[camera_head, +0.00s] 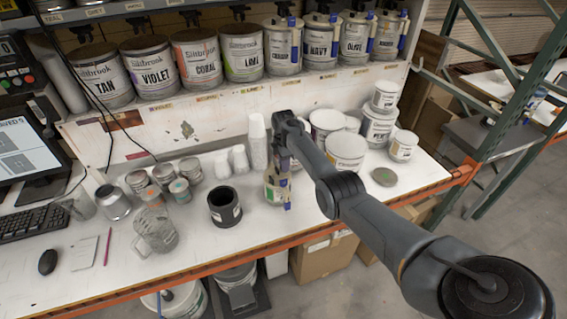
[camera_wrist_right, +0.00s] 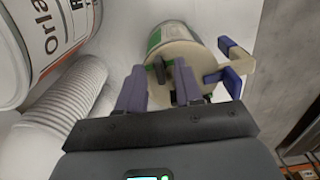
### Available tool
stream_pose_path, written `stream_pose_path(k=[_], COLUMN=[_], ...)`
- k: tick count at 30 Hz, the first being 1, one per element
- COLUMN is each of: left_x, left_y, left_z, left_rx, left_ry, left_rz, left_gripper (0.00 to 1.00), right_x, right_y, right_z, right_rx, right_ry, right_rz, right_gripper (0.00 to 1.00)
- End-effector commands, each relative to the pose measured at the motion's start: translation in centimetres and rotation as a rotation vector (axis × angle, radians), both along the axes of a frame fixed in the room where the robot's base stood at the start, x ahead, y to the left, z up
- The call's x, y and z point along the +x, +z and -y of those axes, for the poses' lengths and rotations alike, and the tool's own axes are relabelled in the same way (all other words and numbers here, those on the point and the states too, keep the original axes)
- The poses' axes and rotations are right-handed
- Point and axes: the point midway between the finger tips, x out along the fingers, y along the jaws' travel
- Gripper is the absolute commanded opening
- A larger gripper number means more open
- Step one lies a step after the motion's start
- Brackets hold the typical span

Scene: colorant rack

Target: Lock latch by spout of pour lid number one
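A can with a beige pour lid (camera_wrist_right: 178,62) and a green-edged label stands on the workbench; in the wrist view I look down on its lid. Blue parts and a beige arm (camera_wrist_right: 236,68) stick out at the lid's right side. In the head view the can (camera_head: 270,190) is partly hidden by my right arm, with a blue part on its right. My right gripper (camera_wrist_right: 160,82) is over the lid, its two fingers apart. A small dark upright piece (camera_wrist_right: 160,69) on the lid shows between them. Contact cannot be told. My left gripper is not in view.
White stacked cups (camera_head: 257,140) stand just behind the can, and a black container (camera_head: 224,206) stands to its left. White tubs (camera_head: 346,150) crowd the right side. A shelf of labelled paint cans (camera_head: 243,52) hangs above. The front strip of the bench is fairly clear.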

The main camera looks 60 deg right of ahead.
Motion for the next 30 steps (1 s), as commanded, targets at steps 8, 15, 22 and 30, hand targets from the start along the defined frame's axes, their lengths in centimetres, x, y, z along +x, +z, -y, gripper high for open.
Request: stream_pose_path(k=[8,15,22,30], left_x=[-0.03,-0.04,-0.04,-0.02], left_y=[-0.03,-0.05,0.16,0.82], left_z=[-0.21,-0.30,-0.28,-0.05], left_rx=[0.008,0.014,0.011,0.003], left_ry=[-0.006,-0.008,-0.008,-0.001], left_rz=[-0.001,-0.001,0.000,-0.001], left_gripper=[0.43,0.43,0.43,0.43], right_x=[0.00,0.00,0.00,0.04], right_y=[0.04,0.04,0.09,0.20], right_z=[0.01,0.00,-0.01,-0.02], right_rx=[0.000,0.000,0.001,0.001], right_ry=[0.000,-0.001,-0.039,-0.195], right_rz=[0.000,0.000,-0.001,0.001], right_gripper=[0.03,0.00,0.00,0.00])
